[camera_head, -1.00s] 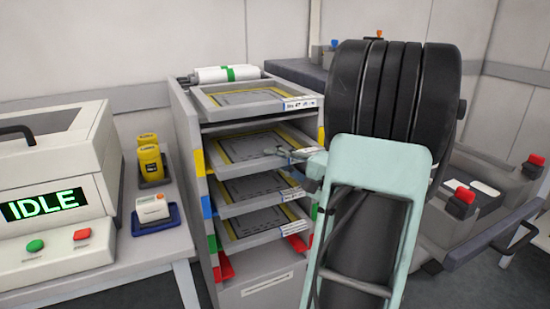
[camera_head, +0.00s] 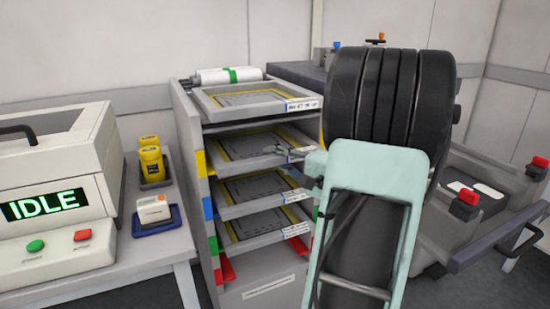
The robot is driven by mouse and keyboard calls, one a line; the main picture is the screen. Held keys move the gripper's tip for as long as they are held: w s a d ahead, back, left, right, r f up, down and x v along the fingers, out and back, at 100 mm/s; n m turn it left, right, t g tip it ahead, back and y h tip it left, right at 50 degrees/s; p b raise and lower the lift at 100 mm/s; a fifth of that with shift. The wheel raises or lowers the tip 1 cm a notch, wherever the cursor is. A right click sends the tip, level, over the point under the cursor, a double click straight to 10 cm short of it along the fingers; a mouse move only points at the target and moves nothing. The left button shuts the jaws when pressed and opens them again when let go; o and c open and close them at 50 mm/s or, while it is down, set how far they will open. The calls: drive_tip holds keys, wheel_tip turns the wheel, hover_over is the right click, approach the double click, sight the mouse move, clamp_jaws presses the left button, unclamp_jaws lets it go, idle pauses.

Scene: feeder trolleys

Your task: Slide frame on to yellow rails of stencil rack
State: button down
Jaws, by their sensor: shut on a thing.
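The stencil rack (camera_head: 187,125) stands in the middle, with coloured rail markers on its posts. The yellow rail end (camera_head: 200,164) shows at its left post. A grey frame with a yellow-edged panel (camera_head: 226,151) lies in the rack at the yellow level, roughly level, its front edge towards me. My gripper (camera_head: 284,152) is shut on this frame's front edge, right of its middle. The right yellow rail is mostly hidden behind the frame and my arm, so I cannot tell how the frame sits on it.
Another frame (camera_head: 215,110) lies on the rack's top, with a white roll (camera_head: 212,77) behind it. Two more frames sit below, at the blue and green levels. Red rails (camera_head: 226,268) are empty. A machine reading IDLE (camera_head: 60,160) stands left; a trolley (camera_head: 480,195) stands right.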

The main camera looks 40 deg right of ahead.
sight(297, 160)
drive_tip(key=shift+w+d, duration=0.15)
drive_tip(key=shift+w, duration=0.4)
drive_tip(key=c, duration=0.7)
unclamp_jaws()
drive_tip(key=shift+r, duration=0.1)
idle(0.5)
drive_tip(key=shift+r, duration=0.35)
drive_tip(key=shift+s+d+b, duration=0.25)
drive_tip(key=shift+s+b, duration=0.2)
drive_tip(key=shift+s, duration=0.9)
drive_tip(key=shift+s+d+b, duration=0.2)
drive_tip(key=shift+s+b, duration=0.25)
drive_tip(key=shift+s, duration=0.85)
drive_tip(key=shift+s+d+b, duration=0.25)
drive_tip(key=shift+s+b, duration=0.2)
drive_tip(key=shift+s, duration=0.9)
